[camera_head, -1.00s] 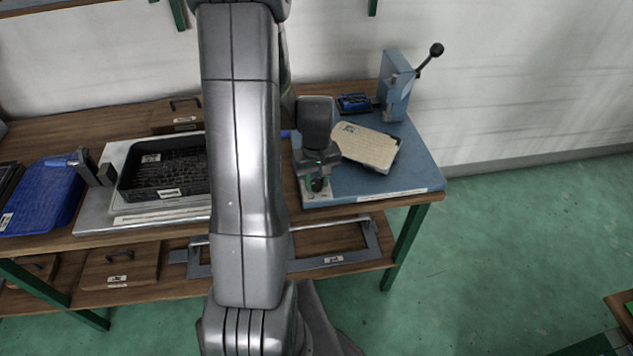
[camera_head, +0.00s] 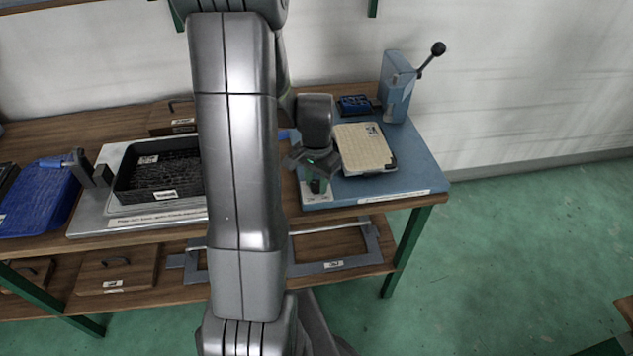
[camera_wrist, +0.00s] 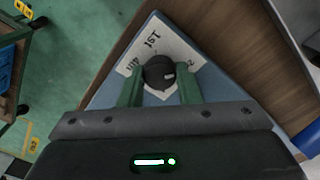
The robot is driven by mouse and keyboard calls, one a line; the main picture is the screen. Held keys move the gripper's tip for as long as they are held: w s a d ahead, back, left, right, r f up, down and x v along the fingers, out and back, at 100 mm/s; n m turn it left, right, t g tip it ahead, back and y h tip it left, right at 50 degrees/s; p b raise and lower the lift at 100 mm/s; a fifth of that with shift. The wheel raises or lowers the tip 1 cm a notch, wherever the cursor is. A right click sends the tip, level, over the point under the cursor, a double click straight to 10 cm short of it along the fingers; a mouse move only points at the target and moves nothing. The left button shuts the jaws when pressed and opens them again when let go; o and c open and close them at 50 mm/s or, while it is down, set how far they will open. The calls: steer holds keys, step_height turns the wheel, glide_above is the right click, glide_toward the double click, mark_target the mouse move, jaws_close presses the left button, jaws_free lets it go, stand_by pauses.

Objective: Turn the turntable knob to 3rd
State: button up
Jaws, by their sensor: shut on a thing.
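The black round knob (camera_wrist: 158,72) sits on a white label plate (camera_wrist: 181,51) at a corner of the blue base (camera_head: 420,177). A small white mark on the knob points right in the wrist view. In the head view my gripper (camera_head: 317,184) is at the base's front left corner. The cream turntable plate (camera_head: 364,148) lies behind and right of it, nearly square to the base.
A blue press with a black-knobbed lever (camera_head: 397,85) stands at the back right, beside a small blue tray (camera_head: 355,104). A black bin (camera_head: 130,181) and a blue tray (camera_head: 40,205) are on the left. Green floor is open on the right.

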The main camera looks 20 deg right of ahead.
steer(key=m, duration=0.4)
steer(key=shift+m+b, duration=0.3)
steer(key=m, duration=0.4)
steer(key=shift+m+b, duration=0.3)
steer(key=m, duration=0.4)
steer(key=shift+m, duration=2.2)
steer(key=shift+b, duration=0.3)
steer(key=o, duration=1)
steer(key=shift+c, duration=0.2)
steer(key=shift+r, duration=0.1)
